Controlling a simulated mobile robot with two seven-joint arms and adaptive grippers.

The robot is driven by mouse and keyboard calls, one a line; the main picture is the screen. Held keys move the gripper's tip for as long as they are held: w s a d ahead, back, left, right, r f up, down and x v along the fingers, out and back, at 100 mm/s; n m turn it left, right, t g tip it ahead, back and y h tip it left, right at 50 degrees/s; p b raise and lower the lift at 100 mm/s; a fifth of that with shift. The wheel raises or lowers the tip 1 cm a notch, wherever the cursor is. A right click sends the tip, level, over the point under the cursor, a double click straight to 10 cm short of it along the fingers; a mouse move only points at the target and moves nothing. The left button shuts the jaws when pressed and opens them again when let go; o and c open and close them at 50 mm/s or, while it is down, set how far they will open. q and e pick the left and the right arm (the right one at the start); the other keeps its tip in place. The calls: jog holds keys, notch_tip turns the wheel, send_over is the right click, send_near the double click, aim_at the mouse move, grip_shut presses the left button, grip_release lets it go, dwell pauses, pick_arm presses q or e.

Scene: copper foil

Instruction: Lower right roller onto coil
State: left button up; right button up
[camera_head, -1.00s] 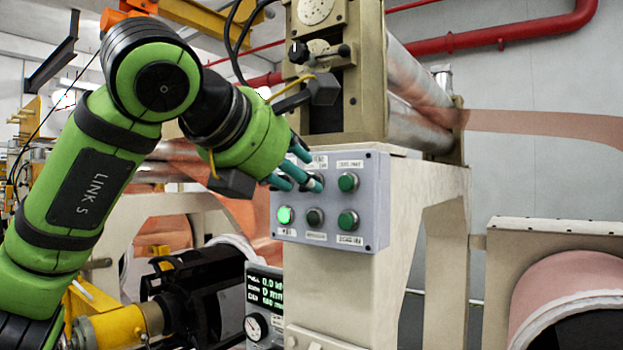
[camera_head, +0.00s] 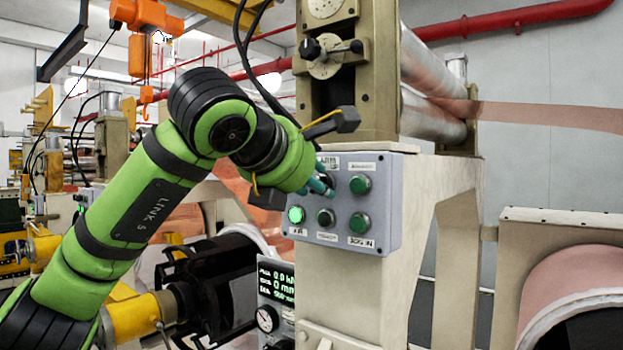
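My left gripper (camera_head: 321,187) is at the upper left of the grey button panel (camera_head: 386,180), its teal fingertips at or just in front of the upper left button. That button is mostly hidden by the fingers, and contact cannot be told. The fingers look close together. The panel has green buttons in two rows, and the lower left one (camera_head: 296,215) is lit bright green. A pair of steel rollers (camera_head: 432,115) stands behind the panel with copper foil (camera_head: 550,114) running right. A copper coil (camera_head: 575,290) is at the lower right. My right gripper is out of view.
A display with a gauge (camera_head: 276,290) sits below the panel. A black roll (camera_head: 225,285) with a yellow shaft holder is at the lower left. A beige machine frame (camera_head: 440,200) carries the panel. An orange hoist (camera_head: 145,20) hangs at the upper left.

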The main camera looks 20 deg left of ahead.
pick_arm(q)
grip_shut()
